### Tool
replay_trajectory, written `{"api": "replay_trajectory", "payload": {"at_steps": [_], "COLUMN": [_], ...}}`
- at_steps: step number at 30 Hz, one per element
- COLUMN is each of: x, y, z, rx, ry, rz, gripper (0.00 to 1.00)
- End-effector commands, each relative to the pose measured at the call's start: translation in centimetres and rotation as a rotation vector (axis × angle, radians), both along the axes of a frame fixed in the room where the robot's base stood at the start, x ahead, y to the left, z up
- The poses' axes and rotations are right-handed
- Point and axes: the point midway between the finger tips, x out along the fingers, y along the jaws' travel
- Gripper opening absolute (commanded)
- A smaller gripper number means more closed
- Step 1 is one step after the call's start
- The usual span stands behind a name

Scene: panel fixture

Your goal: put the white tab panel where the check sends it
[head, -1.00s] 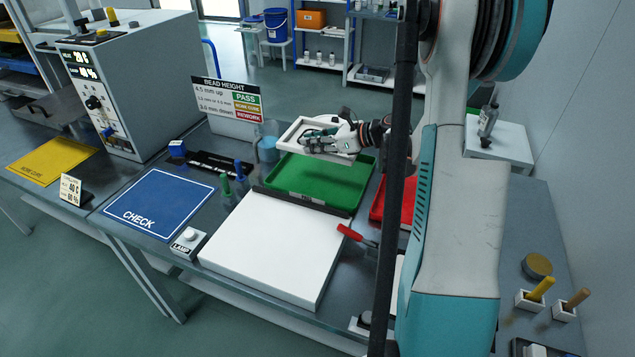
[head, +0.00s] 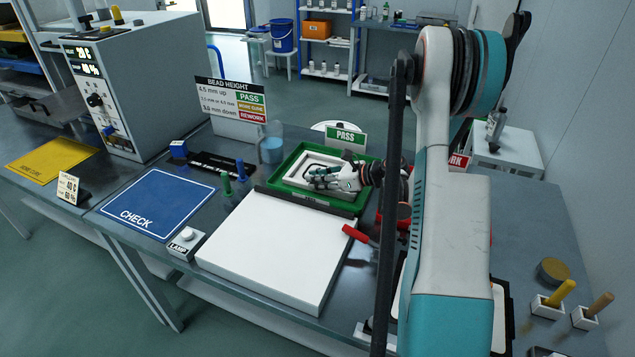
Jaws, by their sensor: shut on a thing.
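The white tab panel (head: 299,163), a pale rectangular frame with a dark line around its inside, is down within the green tray (head: 363,206). A green PASS sign (head: 346,138) stands behind that tray. My gripper (head: 322,178) is shut on the panel at its right part and covers some of it. I cannot tell whether the panel touches the tray floor. The blue CHECK mat (head: 158,204) is bare. The bead height board (head: 231,99) lists 4.5 mm up as PASS, a middle band partly unreadable, and 3.0 mm down as REWORK.
A white flat block (head: 270,246) lies in front of the green tray, with a red-handled tool (head: 356,234) at its right. A red REWORK sign (head: 459,162) is partly behind my arm. The yellow mat (head: 50,160) at far left is bare.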

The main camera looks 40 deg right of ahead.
Motion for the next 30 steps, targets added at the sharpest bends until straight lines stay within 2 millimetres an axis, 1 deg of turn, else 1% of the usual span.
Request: {"api": "replay_trajectory", "payload": {"at_steps": [4, 8, 9, 11, 12, 23, 26, 30], "x": [0.0, 0.0, 0.0, 0.0, 0.0, 0.0, -0.8, -2.8], "y": [0.0, 0.0, 0.0, 0.0, 0.0, 0.0, -0.5, -1.8], "z": [0.2, -0.1, -0.1, -0.1, -0.1, 0.2, 0.7, 1.8], "rx": [0.001, 0.001, 0.0, 0.0, 0.0, 0.0, 0.001, 0.0], "ry": [-0.001, -0.001, 0.0, 0.0, 0.0, 0.0, 0.0, 0.0], "rz": [0.0, 0.0, 0.0, 0.0, 0.0, 0.0, -0.004, -0.004], "gripper": [0.0, 0.0, 0.18, 0.32, 0.34, 0.34, 0.34, 0.34]}}
